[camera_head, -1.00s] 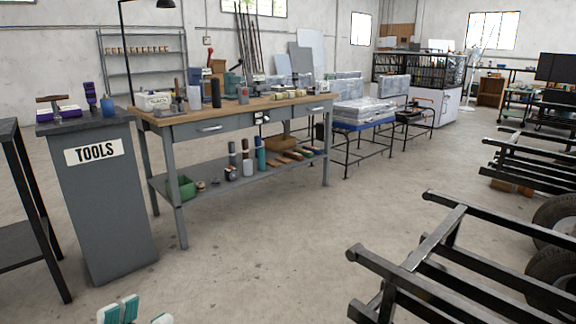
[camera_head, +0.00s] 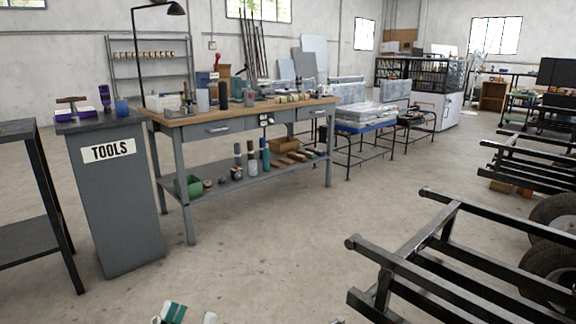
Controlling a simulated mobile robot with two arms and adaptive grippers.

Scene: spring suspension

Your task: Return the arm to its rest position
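My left gripper (camera_head: 190,317) shows only at the bottom edge of the head view, left of the middle. One teal-and-white fingertip and one pale fingertip are visible, with bare floor in the gap between them. The fingers look parted, and nothing shows between them. The rest of the gripper and its arm is cut off by the frame edge. The gripper appears in front of open floor, apart from the furniture.
A grey TOOLS stand (camera_head: 118,205) and a workbench (camera_head: 205,133) stand at the left, with a dark table (camera_head: 28,193) at the far left edge. Black metal frames (camera_head: 420,277) fill the lower right. The concrete floor (camera_head: 270,240) between them is clear.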

